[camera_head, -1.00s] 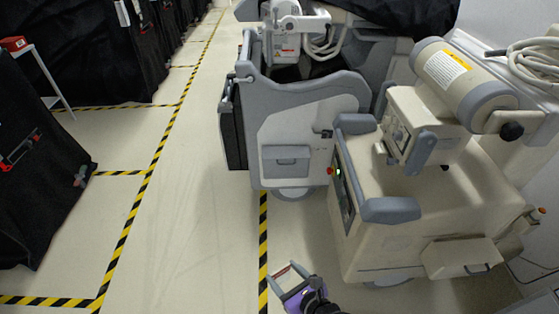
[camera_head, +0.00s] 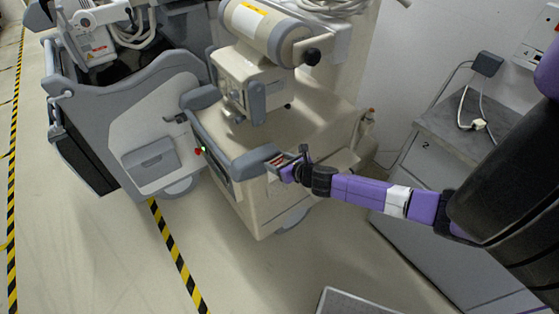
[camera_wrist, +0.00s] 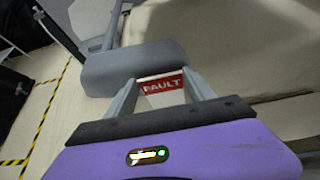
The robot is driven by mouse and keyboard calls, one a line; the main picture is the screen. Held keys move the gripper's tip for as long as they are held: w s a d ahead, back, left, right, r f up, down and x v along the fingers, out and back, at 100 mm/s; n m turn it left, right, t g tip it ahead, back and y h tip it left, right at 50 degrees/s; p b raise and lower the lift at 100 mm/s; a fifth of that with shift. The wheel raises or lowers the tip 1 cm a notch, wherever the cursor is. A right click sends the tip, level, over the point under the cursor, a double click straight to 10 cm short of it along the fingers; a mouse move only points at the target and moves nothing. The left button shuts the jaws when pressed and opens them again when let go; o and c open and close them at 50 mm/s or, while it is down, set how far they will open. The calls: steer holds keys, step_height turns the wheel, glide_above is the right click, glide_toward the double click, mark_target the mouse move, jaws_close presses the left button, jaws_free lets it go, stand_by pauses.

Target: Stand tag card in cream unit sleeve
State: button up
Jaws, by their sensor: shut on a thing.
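My gripper (camera_head: 276,163) is shut on the tag card (camera_wrist: 163,87), which has a red band with white "FAULT" lettering. In the wrist view the card sits between the fingertips of my gripper (camera_wrist: 160,80). The cream unit (camera_head: 300,112) is a bulky wheeled machine with a grey bumper (camera_head: 256,160). In the head view my gripper overlaps the near end of that bumper; whether they touch cannot be told. The bumper (camera_wrist: 137,68) lies just beyond the fingers in the wrist view. I cannot make out the sleeve; my arm hides part of the unit's near side.
A grey and white machine (camera_head: 150,120) stands left of the cream unit. A grey cabinet (camera_head: 440,150) marked 2 stands at right. A grey-topped object (camera_head: 350,302) is at the bottom edge. Floor with black-and-yellow tape (camera_head: 175,250) is clear at left.

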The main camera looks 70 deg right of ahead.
steer(key=shift+s+d, duration=0.1)
steer(key=shift+d, duration=0.2)
step_height(320, 180, down, 9)
steer(key=b, duration=0.8)
steer(key=shift+r, duration=0.15)
steer(key=o, duration=1.9)
steer(key=shift+c, duration=0.2)
steer(key=v, duration=0.7)
steer(key=shift+s+a+p, duration=0.3)
steer(key=shift+p, duration=0.1)
steer(key=shift+r, duration=0.15)
